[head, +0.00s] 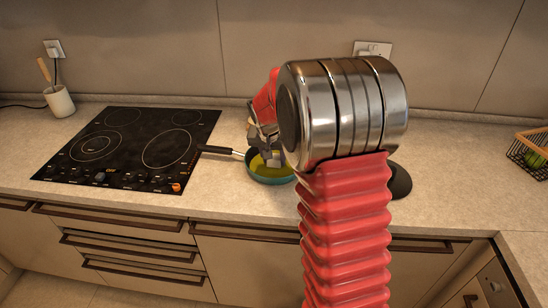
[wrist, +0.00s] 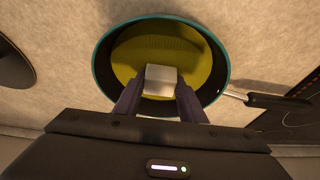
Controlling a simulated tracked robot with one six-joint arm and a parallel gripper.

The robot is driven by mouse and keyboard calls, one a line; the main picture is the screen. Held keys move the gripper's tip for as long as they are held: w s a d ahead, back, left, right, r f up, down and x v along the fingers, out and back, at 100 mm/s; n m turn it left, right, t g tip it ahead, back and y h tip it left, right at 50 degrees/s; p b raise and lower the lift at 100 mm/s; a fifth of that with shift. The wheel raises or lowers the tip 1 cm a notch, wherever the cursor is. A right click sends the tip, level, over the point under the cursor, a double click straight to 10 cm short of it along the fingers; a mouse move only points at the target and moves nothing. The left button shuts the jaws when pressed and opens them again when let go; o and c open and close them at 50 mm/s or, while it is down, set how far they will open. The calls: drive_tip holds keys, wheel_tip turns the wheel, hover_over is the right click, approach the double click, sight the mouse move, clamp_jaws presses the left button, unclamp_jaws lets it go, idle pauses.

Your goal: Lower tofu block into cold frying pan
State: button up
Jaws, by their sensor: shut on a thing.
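A frying pan (head: 272,179) with a teal rim and a yellowish-green inner surface sits on the counter, right of the cooktop. Its black handle (head: 216,150) points left in the head view. In the wrist view the pan (wrist: 222,60) fills the upper middle and its handle (wrist: 280,102) points right. My gripper (wrist: 160,92) is shut on a pale, whitish tofu block (wrist: 161,79), which shows between the two fingers over the pan's inside. In the head view my gripper (head: 270,155) is at the pan, partly behind my arm. I cannot tell whether the block touches the pan's bottom.
A black cooktop (head: 128,150) lies left of the pan. A cup with a wooden utensil (head: 60,101) stands at the far left. A dark round object (head: 400,181) is partly behind my arm. A wire basket with green items (head: 532,150) is at the far right.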

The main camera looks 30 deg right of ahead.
drive_tip(key=shift+f, duration=0.3)
idle(0.5)
drive_tip(key=o, duration=1.2)
drive_tip(key=shift+c, duration=0.2)
drive_tip(key=v, duration=1.3)
drive_tip(key=shift+r, duration=0.4)
drive_tip(key=shift+a+n, duration=0.1)
drive_tip(key=shift+n, duration=0.2)
